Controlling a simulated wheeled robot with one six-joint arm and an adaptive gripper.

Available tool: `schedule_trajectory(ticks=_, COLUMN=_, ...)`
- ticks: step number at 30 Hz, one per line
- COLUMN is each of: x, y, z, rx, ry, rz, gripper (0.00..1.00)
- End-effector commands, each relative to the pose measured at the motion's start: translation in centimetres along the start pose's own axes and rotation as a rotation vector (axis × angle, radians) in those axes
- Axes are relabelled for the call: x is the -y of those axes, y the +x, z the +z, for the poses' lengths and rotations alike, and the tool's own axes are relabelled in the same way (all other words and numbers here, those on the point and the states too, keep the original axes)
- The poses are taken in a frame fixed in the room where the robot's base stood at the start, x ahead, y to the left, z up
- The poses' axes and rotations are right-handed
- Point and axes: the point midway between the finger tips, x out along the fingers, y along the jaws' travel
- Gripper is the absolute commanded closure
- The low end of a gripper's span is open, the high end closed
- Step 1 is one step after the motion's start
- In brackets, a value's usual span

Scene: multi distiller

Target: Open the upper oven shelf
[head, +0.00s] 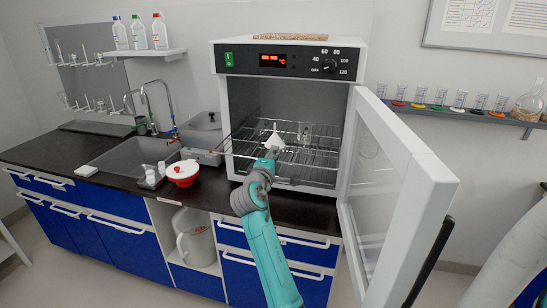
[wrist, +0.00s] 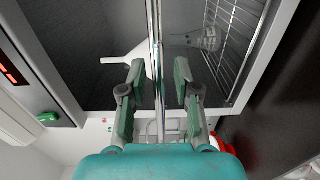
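The oven (head: 290,58) stands on the counter with its glass door (head: 385,200) swung wide open to the right. Its upper shelf (head: 240,143) is a wire rack; a white funnel (head: 274,140) stands on it, and glassware sits behind. My gripper (head: 270,154) is at the shelf's front edge. In the wrist view my gripper (wrist: 160,72) is open, its fingers on either side of the shelf's metal front bars (wrist: 157,45). Gaps show between fingers and bars. The funnel (wrist: 128,57) also shows beyond the left finger.
A lower wire rack (head: 315,178) lies below; in the wrist view it (wrist: 235,40) is at the right, near a glass flask (wrist: 206,38). A red-and-white container (head: 183,174) and a sink (head: 130,155) are left of the oven. The open door bounds the right side.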

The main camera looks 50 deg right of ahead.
Motion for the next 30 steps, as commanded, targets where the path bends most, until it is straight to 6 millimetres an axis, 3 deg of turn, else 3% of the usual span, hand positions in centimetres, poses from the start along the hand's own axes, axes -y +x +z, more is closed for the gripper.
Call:
schedule_trajectory(ticks=8, x=0.0, y=-0.8, z=-0.1, rx=-0.002, ry=0.000, rz=0.001, gripper=0.69)
schedule_trajectory(ticks=21, x=0.0, y=-8.7, z=-0.1, rx=-0.004, ry=0.000, rz=0.000, gripper=0.69)
schedule_trajectory(ticks=30, x=0.1, y=-11.8, z=-0.1, rx=-0.001, ry=0.000, rz=0.000, gripper=0.69)
